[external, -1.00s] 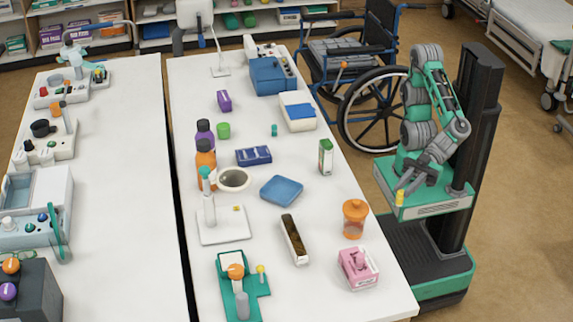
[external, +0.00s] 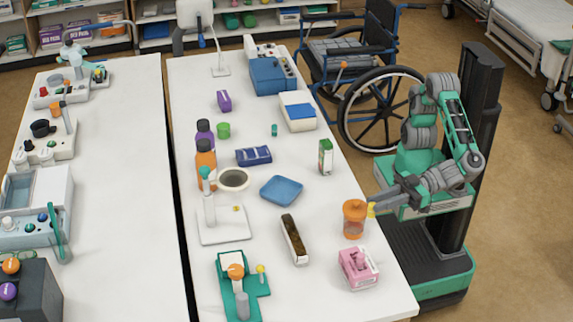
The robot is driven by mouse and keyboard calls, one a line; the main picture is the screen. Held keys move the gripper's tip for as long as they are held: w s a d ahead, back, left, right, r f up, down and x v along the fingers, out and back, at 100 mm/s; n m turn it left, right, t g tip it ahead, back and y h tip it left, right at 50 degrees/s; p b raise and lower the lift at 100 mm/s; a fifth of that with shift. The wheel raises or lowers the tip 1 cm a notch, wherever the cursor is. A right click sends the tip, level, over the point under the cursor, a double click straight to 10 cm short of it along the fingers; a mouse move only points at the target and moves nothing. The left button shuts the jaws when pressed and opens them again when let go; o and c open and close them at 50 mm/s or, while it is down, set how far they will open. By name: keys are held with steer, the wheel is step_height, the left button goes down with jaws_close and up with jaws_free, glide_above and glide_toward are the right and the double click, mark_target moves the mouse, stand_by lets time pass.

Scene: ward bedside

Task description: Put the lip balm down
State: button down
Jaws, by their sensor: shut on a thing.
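The lip balm (external: 371,211) is a small yellow piece at the tip of my gripper (external: 376,206), in the external view. My gripper is shut on it and reaches left from my base to the table's right edge. The lip balm shows just right of the orange lidded jar (external: 354,220). I cannot tell whether it touches the jar or how high it is above the table. The fingers are small here and partly hide it.
On the white table (external: 330,205) are a pink box (external: 358,268), a brown-topped long case (external: 294,239), a blue tray (external: 281,190) and a green-white carton (external: 325,157). Bare tabletop lies between the carton and jar. A wheelchair (external: 372,95) stands behind.

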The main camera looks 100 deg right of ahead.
steer(key=w+a+f, duration=0.1)
steer(key=f, duration=0.1)
steer(key=w+a+f, duration=0.1)
steer(key=a+f, duration=0.1)
steer(key=w+a+f, duration=0.1)
steer(key=w+f, duration=0.1)
steer(key=shift+a+f, duration=0.3)
steer(key=shift+f+b, duration=0.35)
steer(key=shift+f, duration=1.05)
steer(key=shift+f, duration=0.2)
steer(key=c, duration=1.6)
jaws_free()
steer(key=shift+r, duration=0.3)
steer(key=b+v, duration=0.2)
steer(key=v, duration=1)
